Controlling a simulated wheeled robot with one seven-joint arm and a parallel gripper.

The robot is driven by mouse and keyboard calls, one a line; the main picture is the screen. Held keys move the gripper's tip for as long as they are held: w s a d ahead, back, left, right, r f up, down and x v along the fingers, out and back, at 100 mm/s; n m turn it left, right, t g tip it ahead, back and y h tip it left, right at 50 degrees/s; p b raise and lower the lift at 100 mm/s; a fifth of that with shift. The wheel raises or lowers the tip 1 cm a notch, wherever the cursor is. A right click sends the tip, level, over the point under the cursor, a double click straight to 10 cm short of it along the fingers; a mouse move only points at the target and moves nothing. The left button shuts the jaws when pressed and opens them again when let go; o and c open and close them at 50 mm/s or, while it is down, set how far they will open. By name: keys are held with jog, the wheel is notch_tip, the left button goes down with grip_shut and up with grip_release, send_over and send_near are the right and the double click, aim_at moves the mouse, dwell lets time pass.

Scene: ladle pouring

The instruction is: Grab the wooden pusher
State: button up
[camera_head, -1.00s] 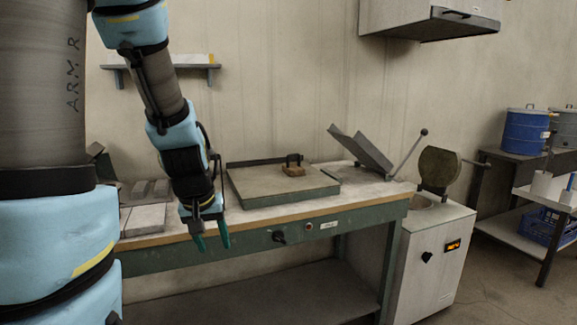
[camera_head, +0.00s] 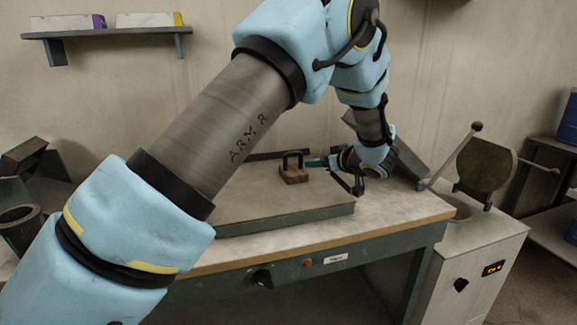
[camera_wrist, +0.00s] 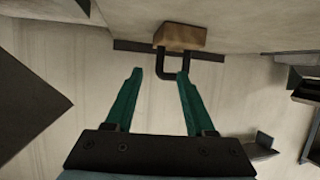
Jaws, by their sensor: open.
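The wooden pusher (camera_head: 293,172) is a small brown wooden block with a black U-shaped handle. It rests on the grey-green raised plate (camera_head: 250,205) on the workbench. My gripper (camera_head: 318,163) reaches in from the right, its green fingers pointing left toward the handle. In the wrist view the gripper (camera_wrist: 160,75) has its two green fingers apart and nothing between them. The pusher's block (camera_wrist: 180,37) shows upside down ahead, and its black handle lies just beyond the fingertips, roughly centred between them. Whether the fingertips touch the handle I cannot tell.
A tilted grey metal plate (camera_head: 405,160) stands right behind my wrist, near a lever with a round knob (camera_head: 477,126). A white machine (camera_head: 470,265) stands at the bench's right end. The front of the bench top (camera_head: 400,218) is clear.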

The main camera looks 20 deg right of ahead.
aim_at(302, 161)
jog(key=p+x, duration=0.1)
jog(key=x, duration=0.2)
jog(key=p+x, duration=0.1)
jog(key=x, duration=0.2)
jog(key=p+x, duration=0.1)
jog(key=x, duration=0.3)
jog(key=shift+w+r, duration=0.2)
jog(key=shift+a, duration=0.1)
jog(key=shift+c, duration=0.3)
grip_shut()
